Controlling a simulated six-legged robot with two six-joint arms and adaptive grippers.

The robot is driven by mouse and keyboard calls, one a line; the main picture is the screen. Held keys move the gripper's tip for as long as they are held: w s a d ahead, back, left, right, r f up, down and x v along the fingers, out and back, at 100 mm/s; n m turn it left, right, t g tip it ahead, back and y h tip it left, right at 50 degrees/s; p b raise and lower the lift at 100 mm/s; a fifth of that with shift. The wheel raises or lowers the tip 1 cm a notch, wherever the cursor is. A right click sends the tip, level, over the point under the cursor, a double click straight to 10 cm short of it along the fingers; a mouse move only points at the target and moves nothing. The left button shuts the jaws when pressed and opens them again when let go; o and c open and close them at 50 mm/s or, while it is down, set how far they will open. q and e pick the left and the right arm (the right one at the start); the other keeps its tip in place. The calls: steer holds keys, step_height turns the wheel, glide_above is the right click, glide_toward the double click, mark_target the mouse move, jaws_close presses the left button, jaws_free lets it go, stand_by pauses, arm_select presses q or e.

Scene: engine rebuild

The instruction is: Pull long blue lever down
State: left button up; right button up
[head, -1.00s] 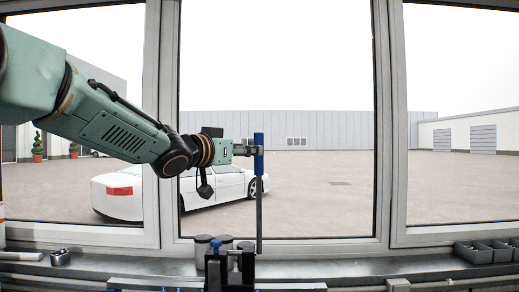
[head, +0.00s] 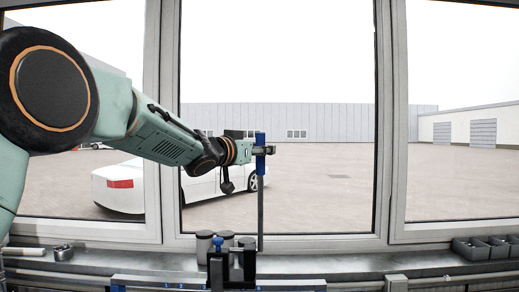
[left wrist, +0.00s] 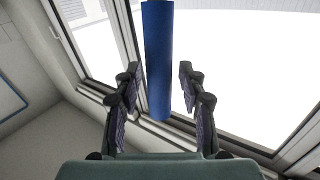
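The long blue lever (head: 260,138) stands upright in the head view, with a blue grip on top of a thin dark rod. The rod goes down to a dark fixture (head: 217,268) at the sill. My left gripper (head: 270,150) is at the grip, and its tips show just to the right of it. In the left wrist view the blue grip (left wrist: 158,60) lies between the two spread fingers (left wrist: 158,98), with a visible gap on each side. The left gripper is open. My right gripper is in neither view.
A window frame (head: 383,120) stands behind the lever. Grey canisters (head: 204,243) stand left of the rod on the sill (head: 340,264). Dark bins (head: 472,250) sit at the far right. A white car is outside.

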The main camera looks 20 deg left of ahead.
arm_select(q)
steer(key=shift+w+a+f, duration=0.15)
steer(key=shift+w, duration=0.05)
steer(key=c, duration=0.3)
steer(key=shift+s+d, duration=0.1)
steer(key=shift+d, duration=0.2)
steer(key=c, duration=0.3)
steer(key=shift+c, duration=0.7)
steer(key=shift+a, duration=0.15)
jaws_close()
